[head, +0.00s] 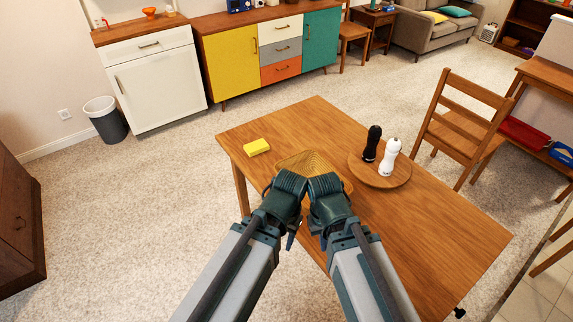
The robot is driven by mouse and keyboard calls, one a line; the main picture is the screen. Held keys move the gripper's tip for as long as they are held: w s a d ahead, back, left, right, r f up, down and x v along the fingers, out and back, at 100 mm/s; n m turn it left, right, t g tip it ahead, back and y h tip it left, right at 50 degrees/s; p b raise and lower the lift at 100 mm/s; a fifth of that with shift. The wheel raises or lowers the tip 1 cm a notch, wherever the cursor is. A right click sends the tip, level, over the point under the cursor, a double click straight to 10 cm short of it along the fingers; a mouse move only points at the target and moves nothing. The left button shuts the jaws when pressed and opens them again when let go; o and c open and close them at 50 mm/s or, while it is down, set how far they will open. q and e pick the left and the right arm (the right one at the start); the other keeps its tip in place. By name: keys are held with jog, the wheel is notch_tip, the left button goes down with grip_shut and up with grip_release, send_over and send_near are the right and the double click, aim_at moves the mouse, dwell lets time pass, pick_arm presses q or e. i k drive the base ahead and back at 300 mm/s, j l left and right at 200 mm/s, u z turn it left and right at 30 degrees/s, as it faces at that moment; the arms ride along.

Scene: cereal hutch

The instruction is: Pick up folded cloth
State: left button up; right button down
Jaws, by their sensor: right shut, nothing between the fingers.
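A small yellow folded-looking item (256,147) lies on the wooden table (440,232) near its far left corner; I cannot tell for sure that it is the cloth. My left gripper (287,187) and my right gripper (325,187) are close together over the table's left part, in front of a woven tan tray (312,160) that they partly cover. Both are to the right of the yellow item and nearer to me, apart from it. The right gripper is shut and empty. The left gripper's fingertips are hidden.
A round wooden board (400,181) holds a black mill (372,143) and a white mill (389,157) right of the tray. A wooden chair (462,115) stands beyond the table's right side. The table's near right part is bare. Cabinets (240,58) line the back wall.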

aim_at(259, 146)
jog(key=i+j+z, duration=0.25)
jog(key=j, duration=0.25)
jog(key=j+z, duration=0.25)
jog(key=j, duration=0.3)
jog(key=i+j+z, duration=0.25)
jog(key=j, duration=0.3)
jog(key=j+z, duration=0.25)
jog(key=j, duration=0.3)
